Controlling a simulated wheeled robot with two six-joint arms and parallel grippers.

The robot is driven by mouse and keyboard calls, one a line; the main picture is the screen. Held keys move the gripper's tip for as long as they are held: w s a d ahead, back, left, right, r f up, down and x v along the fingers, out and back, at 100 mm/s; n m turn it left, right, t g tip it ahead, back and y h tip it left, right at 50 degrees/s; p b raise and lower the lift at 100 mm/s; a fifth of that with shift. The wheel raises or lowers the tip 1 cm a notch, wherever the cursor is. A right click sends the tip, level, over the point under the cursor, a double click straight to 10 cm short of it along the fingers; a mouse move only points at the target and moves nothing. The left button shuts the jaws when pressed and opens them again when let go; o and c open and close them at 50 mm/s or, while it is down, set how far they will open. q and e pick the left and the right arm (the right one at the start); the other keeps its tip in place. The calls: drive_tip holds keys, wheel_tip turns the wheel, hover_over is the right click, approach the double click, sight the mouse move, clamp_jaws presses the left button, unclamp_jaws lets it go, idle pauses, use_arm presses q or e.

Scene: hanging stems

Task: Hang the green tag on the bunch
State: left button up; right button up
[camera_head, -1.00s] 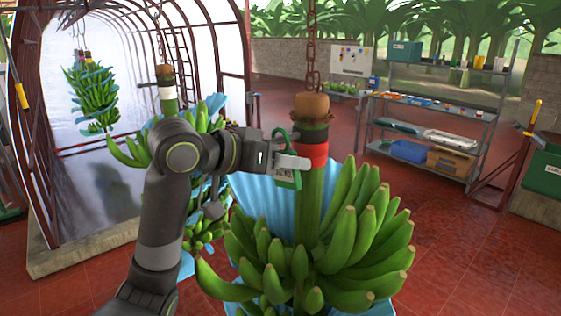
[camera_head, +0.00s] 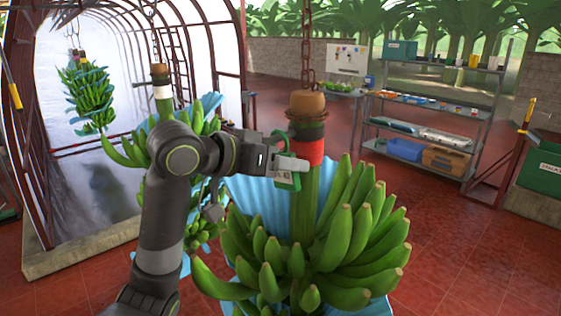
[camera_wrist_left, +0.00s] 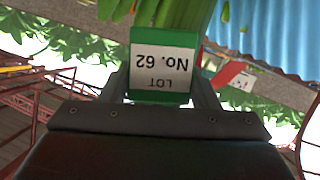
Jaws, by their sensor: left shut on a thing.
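The green tag (camera_head: 287,179) has a white label and a green loop at its top. It also shows in the left wrist view (camera_wrist_left: 162,66), where the label reads "LOT No. 62" upside down. My left gripper (camera_head: 290,165) is shut on the tag, beside the stem of the near bunch. The bunch of green bananas (camera_head: 310,250) hangs from a chain, with a red band (camera_head: 309,152) and a dark band on its stem. In the head view the tag overlaps the stem's left side; I cannot tell whether they touch. My right gripper is not in view.
A second bunch (camera_head: 125,150) hangs behind my left arm, and another (camera_head: 88,95) hangs farther left by the arched tunnel. Blue sheeting (camera_head: 255,200) lies behind the near bunch. A metal shelf (camera_head: 435,105) stands at the back right.

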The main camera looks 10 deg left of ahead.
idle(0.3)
use_arm(q)
drive_tip(key=o, duration=1.2)
drive_tip(key=shift+s+a, duration=0.1)
drive_tip(key=b+v, duration=0.6)
drive_tip(key=v, duration=1.1)
drive_tip(key=shift+a, duration=0.1)
